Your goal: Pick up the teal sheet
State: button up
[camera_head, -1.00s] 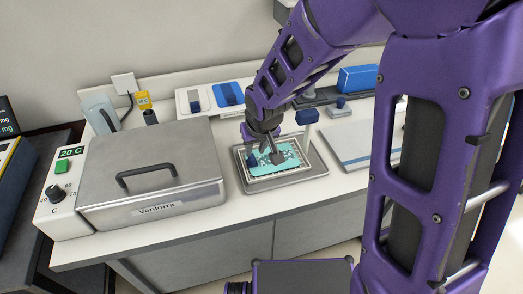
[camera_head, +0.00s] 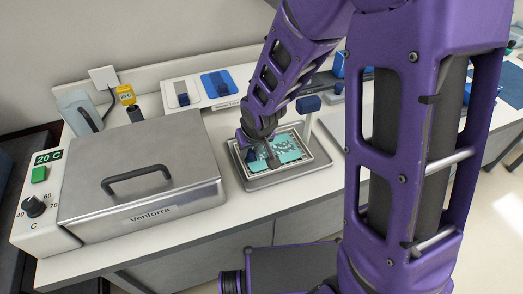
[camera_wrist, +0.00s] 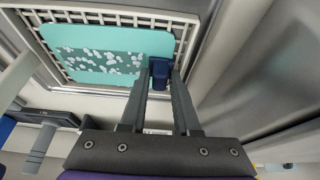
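The teal sheet (camera_head: 287,148), speckled with white flecks, lies on a white grid rack (camera_head: 318,155) in a shallow metal tray (camera_head: 262,183). It also shows in the wrist view (camera_wrist: 100,42). My gripper (camera_head: 262,160) points down over the left part of the sheet and hides some of it. In the wrist view my gripper's two fingers (camera_wrist: 161,78) stand apart on either side of a small dark blue block (camera_wrist: 159,70) at the sheet's edge. The block also shows in the head view (camera_head: 249,156). I cannot tell whether the fingers touch it.
A lidded metal bath (camera_head: 140,190) with a black handle stands left of the tray. The counter's front edge is close to the tray.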

jog(key=shift+w+f, duration=0.1)
jog(key=shift+f, duration=0.05)
grip_shut()
